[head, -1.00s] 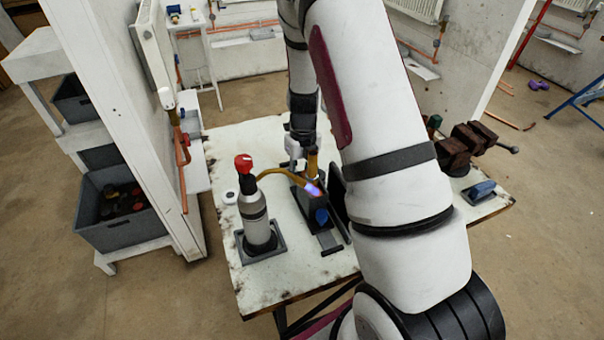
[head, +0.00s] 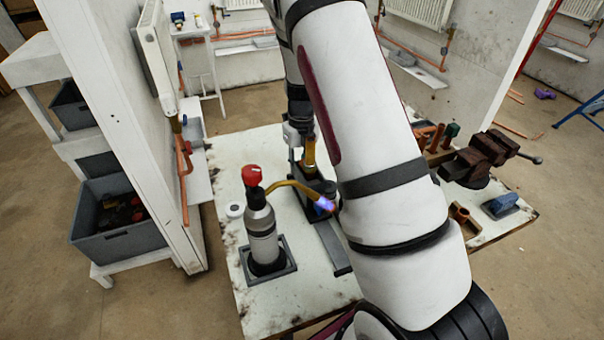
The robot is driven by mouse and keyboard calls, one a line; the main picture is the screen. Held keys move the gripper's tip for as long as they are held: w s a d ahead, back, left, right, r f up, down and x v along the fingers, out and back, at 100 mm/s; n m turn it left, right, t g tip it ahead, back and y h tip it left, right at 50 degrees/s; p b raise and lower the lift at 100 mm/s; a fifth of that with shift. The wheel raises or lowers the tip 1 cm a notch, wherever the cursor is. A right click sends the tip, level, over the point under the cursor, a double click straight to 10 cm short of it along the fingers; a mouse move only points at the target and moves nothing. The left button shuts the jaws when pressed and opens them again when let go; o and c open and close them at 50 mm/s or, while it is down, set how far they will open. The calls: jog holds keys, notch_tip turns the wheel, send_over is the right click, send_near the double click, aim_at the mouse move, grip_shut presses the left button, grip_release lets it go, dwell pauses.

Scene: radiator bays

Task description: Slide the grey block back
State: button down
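A dark grey block (head: 313,184) sits at the back end of a flat grey track (head: 333,248) on the bench, partly hidden by my arm. An upright brass-coloured piece (head: 309,153) stands at or just behind it. A gas torch (head: 262,225) with a red top stands left of the track. Its curved brass tube ends in a blue-violet flame (head: 326,204) in front of the block. My gripper (head: 293,140) is down at the block's back left. Its fingers are small and mostly hidden, so I cannot tell their opening or any contact.
The bench top (head: 290,290) is bare at front left. A small white round item (head: 235,210) lies beside the torch. A brown vise (head: 485,160) and a blue object (head: 500,205) are at the right. A white partition (head: 110,110) stands close on the left.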

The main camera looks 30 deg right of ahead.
jog(key=shift+w+d, duration=0.15)
jog(key=shift+w, duration=0.3)
jog(key=c, duration=1.3)
grip_release()
jog(key=shift+w, duration=0.15)
jog(key=shift+r, duration=0.1)
notch_tip(320, 180, up, 12)
jog(key=shift+d+f, duration=0.1)
jog(key=shift+d, duration=0.05)
